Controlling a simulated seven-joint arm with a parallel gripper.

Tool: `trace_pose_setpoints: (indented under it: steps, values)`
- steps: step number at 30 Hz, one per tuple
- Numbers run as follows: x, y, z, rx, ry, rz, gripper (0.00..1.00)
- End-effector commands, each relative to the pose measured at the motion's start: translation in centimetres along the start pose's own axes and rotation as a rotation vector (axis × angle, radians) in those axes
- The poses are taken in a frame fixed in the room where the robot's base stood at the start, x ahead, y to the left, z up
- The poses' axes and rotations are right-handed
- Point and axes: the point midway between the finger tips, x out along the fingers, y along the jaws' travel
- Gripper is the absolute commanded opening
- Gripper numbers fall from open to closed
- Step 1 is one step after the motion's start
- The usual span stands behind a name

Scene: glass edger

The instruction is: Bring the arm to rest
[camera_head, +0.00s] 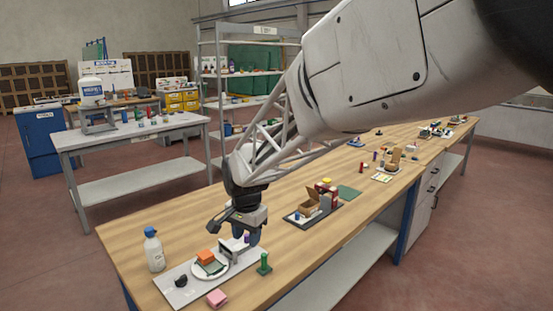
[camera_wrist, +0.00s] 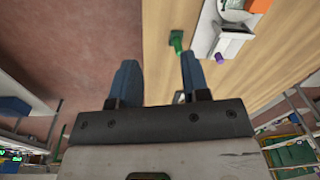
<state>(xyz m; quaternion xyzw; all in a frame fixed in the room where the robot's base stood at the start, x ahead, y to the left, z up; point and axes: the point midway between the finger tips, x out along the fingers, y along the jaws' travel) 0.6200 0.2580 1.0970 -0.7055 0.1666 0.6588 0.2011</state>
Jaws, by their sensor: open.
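Nothing is between the fingers but a view of the floor and the bench edge. In the head view my arm reaches in from the upper right and hides part of the bench behind it.
The grey mat (camera_head: 178,293) holds a white plate (camera_head: 197,270) with an orange block (camera_head: 206,257). A dark tray with an open box (camera_head: 309,206) lies farther right.

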Motion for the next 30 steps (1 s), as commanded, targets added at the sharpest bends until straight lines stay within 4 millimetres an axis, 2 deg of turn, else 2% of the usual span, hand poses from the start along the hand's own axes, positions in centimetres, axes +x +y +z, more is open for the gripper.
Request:
trace_pose_setpoints:
  steps: [1, 12, 20, 30]
  values:
    - [-0.9, 1.8, -0.1, -0.012, 0.006, -0.005, 0.43]
    - [-5.3, 12.8, 0.9, -0.145, 0.043, -0.023, 0.43]
    - [-7.1, 20.2, 3.0, -0.237, 0.072, -0.027, 0.43]
    - [-8.2, 28.9, 6.9, -0.359, 0.115, -0.024, 0.43]
